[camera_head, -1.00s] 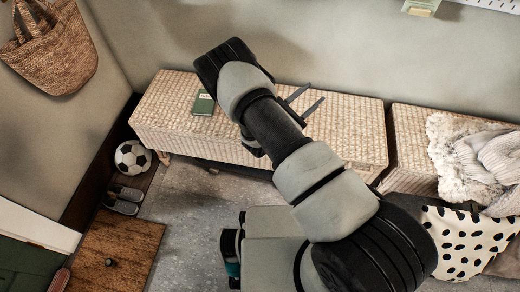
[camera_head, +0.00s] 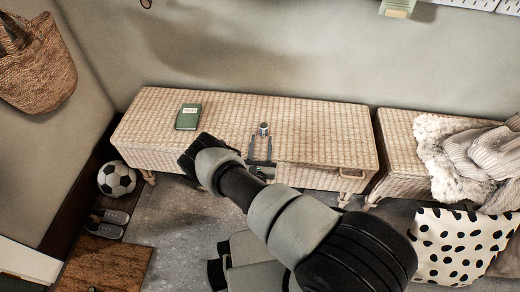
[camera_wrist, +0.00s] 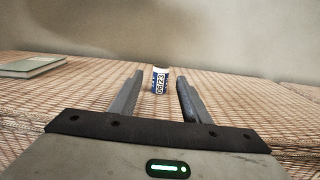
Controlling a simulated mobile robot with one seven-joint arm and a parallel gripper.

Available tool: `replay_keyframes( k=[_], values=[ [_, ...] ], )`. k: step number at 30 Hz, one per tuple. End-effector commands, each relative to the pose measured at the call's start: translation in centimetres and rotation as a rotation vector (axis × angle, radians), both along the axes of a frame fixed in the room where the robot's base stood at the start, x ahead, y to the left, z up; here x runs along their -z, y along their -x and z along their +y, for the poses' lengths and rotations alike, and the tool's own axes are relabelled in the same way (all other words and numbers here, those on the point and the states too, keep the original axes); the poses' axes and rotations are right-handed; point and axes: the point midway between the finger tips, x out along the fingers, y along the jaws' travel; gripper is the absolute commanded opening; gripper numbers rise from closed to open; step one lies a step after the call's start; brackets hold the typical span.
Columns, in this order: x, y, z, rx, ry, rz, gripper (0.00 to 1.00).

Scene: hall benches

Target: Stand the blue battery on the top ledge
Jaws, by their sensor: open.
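A small upright cylinder, which looks like the battery (camera_head: 263,129), stands on the woven bench top (camera_head: 320,130). In the wrist view the battery (camera_wrist: 160,80) shows a white label with dark print and some blue. My gripper (camera_head: 261,147) is open at the bench's front edge, its fingers pointing at the battery. In the wrist view the battery appears between the two fingertips, beyond them; I cannot tell the exact gap. No ledge that I can clearly identify as the top ledge shows.
A green book (camera_head: 188,116) lies left on the bench. A second bench with a fluffy throw (camera_head: 442,145) stands right. A white slotted panel (camera_head: 470,4) and a pale green item (camera_head: 397,7) are on the wall. A football (camera_head: 116,179) and shoes are on the floor left.

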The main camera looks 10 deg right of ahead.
Motion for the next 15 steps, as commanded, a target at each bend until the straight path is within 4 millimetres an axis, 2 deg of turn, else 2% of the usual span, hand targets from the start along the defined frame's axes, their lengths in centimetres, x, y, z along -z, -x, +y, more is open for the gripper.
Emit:
replay_keyframes(
  k=[15],
  values=[
    [0.0, -4.8, -1.6, 0.000, 0.001, -0.001, 0.43]
  ],
)
